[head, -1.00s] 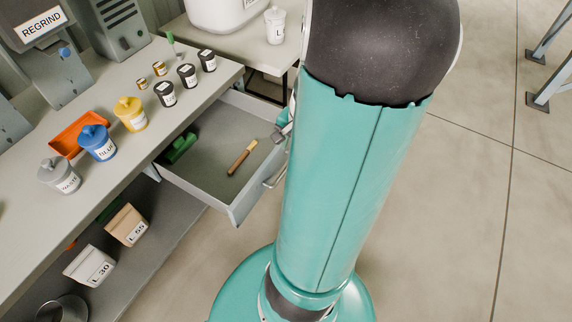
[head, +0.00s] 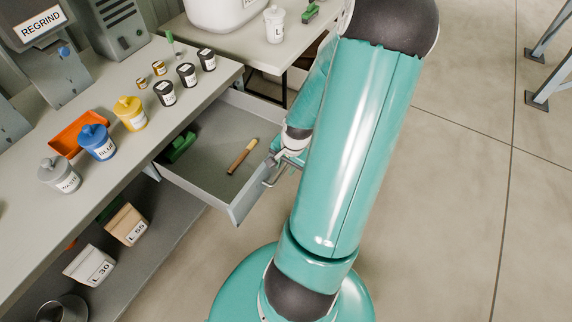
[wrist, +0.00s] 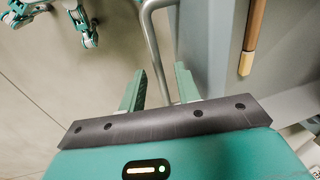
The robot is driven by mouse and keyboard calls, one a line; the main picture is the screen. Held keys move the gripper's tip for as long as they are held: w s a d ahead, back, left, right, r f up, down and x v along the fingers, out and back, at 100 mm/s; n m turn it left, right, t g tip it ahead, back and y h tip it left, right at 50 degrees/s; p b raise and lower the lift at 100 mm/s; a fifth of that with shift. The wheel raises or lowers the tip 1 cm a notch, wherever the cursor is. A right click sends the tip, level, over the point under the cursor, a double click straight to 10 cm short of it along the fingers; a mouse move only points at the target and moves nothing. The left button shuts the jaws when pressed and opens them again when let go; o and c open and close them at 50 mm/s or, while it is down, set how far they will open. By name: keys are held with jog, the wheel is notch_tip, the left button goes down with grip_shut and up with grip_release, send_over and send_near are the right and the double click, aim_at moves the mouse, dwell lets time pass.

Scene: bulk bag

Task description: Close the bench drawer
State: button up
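The grey bench drawer (head: 207,172) stands pulled out from the workbench (head: 125,150). Its bar handle (head: 268,183) is on the front; the arm and gripper hide part of it. My gripper (head: 274,153) is at the drawer front, beside the handle. In the wrist view my gripper (wrist: 159,72) has its two green fingers apart, and the handle bar (wrist: 153,45) runs into the space between them. I cannot tell whether either finger touches the bar. The drawer's front panel (wrist: 208,50) is to the right of the fingers.
In the drawer lie a wooden-handled tool (head: 241,157) and a green object (head: 179,146). Several lidded jars and an orange tray (head: 76,133) stand on the bench. A side table (head: 255,52) is behind. The floor at right is open, with a blue metal stand (head: 548,85) farther off.

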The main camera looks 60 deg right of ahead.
grip_shut()
send_over(220, 146)
dwell(0.8)
grip_release()
jog(key=shift+r, duration=0.15)
